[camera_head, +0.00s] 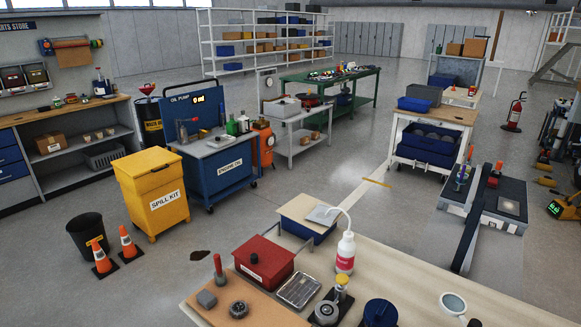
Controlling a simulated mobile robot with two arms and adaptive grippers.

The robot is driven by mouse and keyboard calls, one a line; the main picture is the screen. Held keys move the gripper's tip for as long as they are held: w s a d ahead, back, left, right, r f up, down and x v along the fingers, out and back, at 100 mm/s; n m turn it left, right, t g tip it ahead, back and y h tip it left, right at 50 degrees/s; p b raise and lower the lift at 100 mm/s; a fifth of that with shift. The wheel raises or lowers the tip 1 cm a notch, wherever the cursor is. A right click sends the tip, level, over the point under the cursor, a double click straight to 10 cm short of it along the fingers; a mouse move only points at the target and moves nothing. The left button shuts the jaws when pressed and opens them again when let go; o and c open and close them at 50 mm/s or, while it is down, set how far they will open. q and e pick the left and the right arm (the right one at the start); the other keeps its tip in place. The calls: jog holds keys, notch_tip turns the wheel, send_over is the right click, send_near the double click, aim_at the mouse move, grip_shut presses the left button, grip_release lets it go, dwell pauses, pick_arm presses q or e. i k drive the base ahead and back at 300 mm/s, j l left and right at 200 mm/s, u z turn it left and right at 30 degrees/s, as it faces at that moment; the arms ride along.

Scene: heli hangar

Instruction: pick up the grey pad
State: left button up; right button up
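A flat light-grey pad (322,215) lies on the tan top of a blue bin (318,237), at the far edge of the near workbench (425,275). The spout of a white bottle (345,253) reaches close to it in the picture. A small darker grey block (207,298) sits on a brown board (225,312) at the near left of the bench. I cannot tell for certain which of these two is the grey pad. Neither of my grippers shows in the head view.
A red box (264,262), a metal tray (299,290), a dark blue canister (380,313) and a white mug (453,305) crowd the bench. The bench's right part is mostly clear. A yellow spill-kit bin (155,200) and traffic cones (129,245) stand on the floor at left.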

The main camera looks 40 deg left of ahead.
aim_at(205, 297)
jog(key=u, duration=1.95)
